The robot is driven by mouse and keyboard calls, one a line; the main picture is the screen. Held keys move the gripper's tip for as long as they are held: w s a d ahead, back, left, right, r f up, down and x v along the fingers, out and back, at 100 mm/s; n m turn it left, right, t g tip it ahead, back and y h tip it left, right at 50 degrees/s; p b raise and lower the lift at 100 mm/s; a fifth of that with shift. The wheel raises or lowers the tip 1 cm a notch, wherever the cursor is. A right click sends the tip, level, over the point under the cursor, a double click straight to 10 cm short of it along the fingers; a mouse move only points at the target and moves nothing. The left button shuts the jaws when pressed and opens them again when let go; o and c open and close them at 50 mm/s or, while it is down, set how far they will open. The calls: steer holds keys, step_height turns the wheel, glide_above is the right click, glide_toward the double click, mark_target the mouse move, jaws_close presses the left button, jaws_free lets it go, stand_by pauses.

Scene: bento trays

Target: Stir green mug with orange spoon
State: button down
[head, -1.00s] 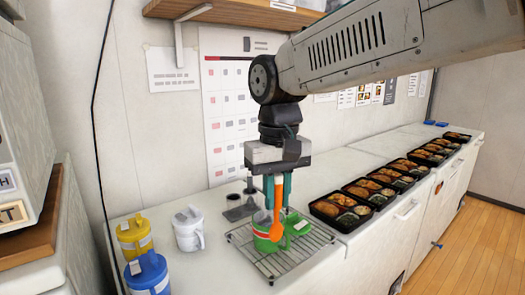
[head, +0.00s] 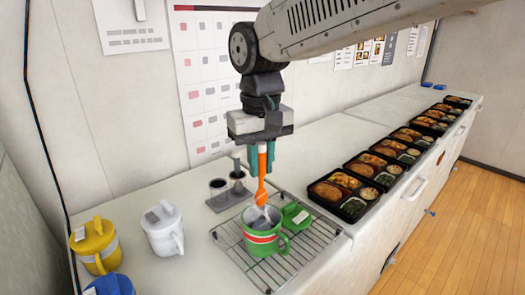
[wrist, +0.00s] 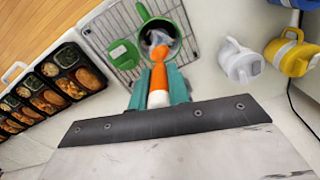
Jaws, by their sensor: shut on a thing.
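The green mug (head: 259,247), with a red and white band, stands upright on a wire rack (head: 226,237), its handle toward the front right. Something whitish grey shows inside it. My gripper (head: 262,170) is shut on the orange spoon (head: 262,188), held upright with its lower end at the mug's mouth. I cannot tell whether the spoon tip is inside the mug or just above it. In the wrist view, the spoon (wrist: 158,78) hangs from between my gripper's fingers (wrist: 159,88) toward the mug (wrist: 174,25).
A green lid (head: 296,215) lies on the rack, right of the mug. A white mug (head: 163,231), a yellow mug (head: 95,245) and a blue one (head: 110,286) stand left. A grey holder (head: 230,195) is behind the rack. Several bento trays (head: 345,193) line the right.

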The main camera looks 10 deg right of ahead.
mark_target(262, 190)
steer(key=shift+f, duration=3.85)
steer(key=shift+d, duration=0.1)
